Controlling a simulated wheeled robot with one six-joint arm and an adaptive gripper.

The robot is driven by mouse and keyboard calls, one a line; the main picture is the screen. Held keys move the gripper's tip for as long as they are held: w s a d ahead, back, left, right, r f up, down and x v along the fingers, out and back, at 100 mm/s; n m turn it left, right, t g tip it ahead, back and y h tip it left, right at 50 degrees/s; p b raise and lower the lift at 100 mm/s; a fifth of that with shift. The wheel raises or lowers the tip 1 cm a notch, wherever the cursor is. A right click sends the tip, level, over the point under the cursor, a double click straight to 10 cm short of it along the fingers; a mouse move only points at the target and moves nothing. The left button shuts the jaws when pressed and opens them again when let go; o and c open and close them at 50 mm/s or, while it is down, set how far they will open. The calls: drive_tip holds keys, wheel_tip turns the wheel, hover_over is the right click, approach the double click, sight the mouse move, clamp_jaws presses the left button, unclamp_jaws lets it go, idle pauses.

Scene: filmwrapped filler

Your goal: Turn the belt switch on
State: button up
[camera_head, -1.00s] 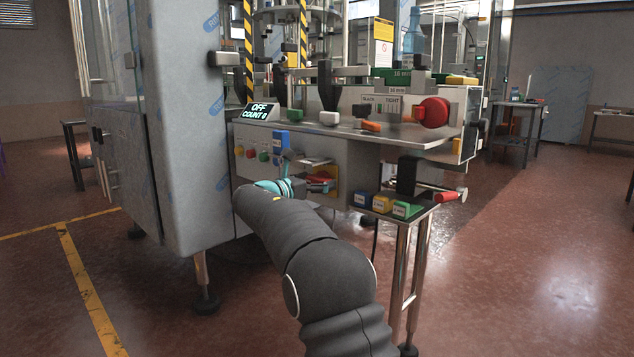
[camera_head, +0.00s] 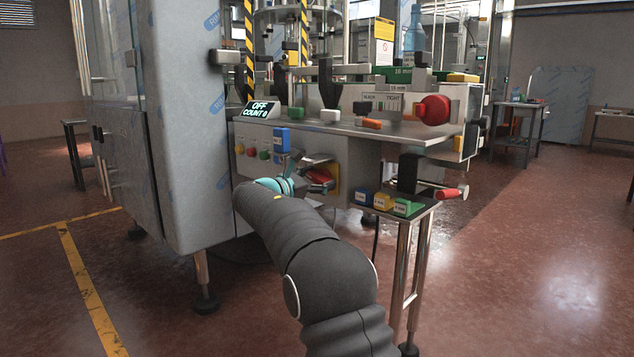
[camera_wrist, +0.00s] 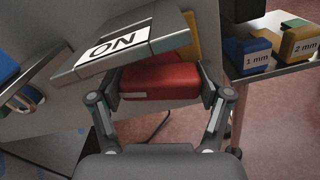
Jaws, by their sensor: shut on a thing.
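The belt switch has a red handle (camera_wrist: 160,78), seen close up in the wrist view. A grey plate with a white ON label (camera_wrist: 115,47) lies just above it, tilted. My gripper (camera_wrist: 162,88) is shut on the red handle, with a finger at each end of it. In the head view the red handle (camera_head: 319,177) shows on the front panel before a yellow backing (camera_head: 333,183), partly hidden by my gripper. The display (camera_head: 260,110) on the machine reads OFF, COUNT 0.
Blue, yellow and green marked blocks (camera_head: 382,202) sit on a small stand to the right. A red-tipped lever (camera_head: 447,194) sticks out above it. Small coloured buttons (camera_head: 251,152) and a blue block (camera_head: 282,140) are left of the switch.

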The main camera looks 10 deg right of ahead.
drive_tip(key=m+b, duration=0.2)
drive_tip(key=m, duration=0.2)
drive_tip(key=shift+d+f+m, duration=0.1)
drive_tip(key=shift+f+m, duration=0.05)
drive_tip(key=shift+m, duration=0.15)
drive_tip(key=shift+m+b, duration=0.85)
drive_tip(key=shift+m, duration=1.05)
drive_tip(key=shift+s+d, duration=0.1)
drive_tip(key=o, duration=1.1)
drive_tip(key=shift+d, duration=0.1)
drive_tip(key=shift+a, duration=0.25)
drive_tip(key=shift+v, duration=4)
